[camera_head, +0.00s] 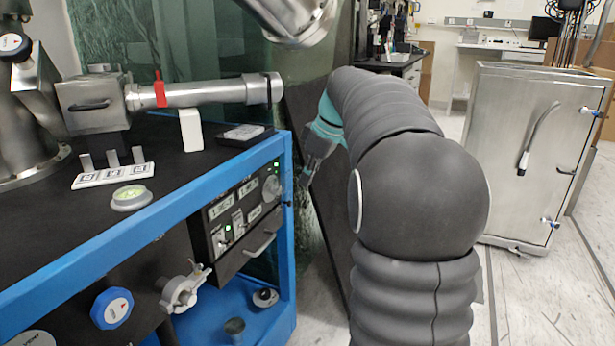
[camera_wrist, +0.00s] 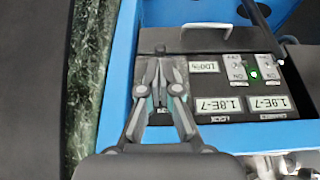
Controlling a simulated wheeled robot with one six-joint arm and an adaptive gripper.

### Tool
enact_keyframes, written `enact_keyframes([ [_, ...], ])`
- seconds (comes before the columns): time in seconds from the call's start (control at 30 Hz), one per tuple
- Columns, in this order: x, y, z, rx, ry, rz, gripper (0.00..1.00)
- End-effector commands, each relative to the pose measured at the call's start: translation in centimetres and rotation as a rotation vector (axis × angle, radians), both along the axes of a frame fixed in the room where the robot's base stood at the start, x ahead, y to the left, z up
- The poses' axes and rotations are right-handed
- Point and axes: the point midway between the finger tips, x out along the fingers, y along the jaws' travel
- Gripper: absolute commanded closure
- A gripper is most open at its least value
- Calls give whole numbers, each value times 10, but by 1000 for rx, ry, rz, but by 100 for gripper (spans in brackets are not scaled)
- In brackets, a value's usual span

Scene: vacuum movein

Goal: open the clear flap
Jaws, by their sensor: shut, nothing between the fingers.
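My gripper (camera_head: 308,178) is shut and empty, just right of the right end of the control panel (camera_head: 235,235) in the head view. In the wrist view its fingertips (camera_wrist: 163,64) overlap the end of the panel (camera_wrist: 222,42), beside the small 100% display (camera_wrist: 204,67). I cannot tell whether they touch it. The panel carries number displays, switches and a green light (camera_wrist: 253,74). A round knob (camera_head: 271,188) sits near its right end in the head view. I cannot make out a clear flap in either view; it may be too transparent or hidden behind the fingers.
The blue frame (camera_head: 288,262) borders the panel closely. A metal handle (camera_head: 260,243) sticks out below the displays. A clamp fitting (camera_head: 183,291) and a blue knob (camera_head: 112,308) lie left. A metal cabinet (camera_head: 520,205) stands at the right, with open floor before it.

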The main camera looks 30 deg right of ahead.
Motion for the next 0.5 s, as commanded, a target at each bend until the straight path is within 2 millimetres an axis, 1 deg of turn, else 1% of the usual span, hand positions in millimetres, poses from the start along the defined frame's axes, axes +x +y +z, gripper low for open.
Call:
enact_keyframes([
  [0.23, 0, 0, 0, 0, 0, 0, 100],
  [0.27, 0, 0, 0, 0, 0, 0, 92],
  [0.3, 0, 0, 0, 0, 0, 0, 82],
  [0.37, 0, 0, 0, 0, 0, 0, 67],
  [0.4, 0, 0, 0, 0, 0, 0, 57],
  [0.5, 0, 0, 0, 0, 0, 0, 57],
])
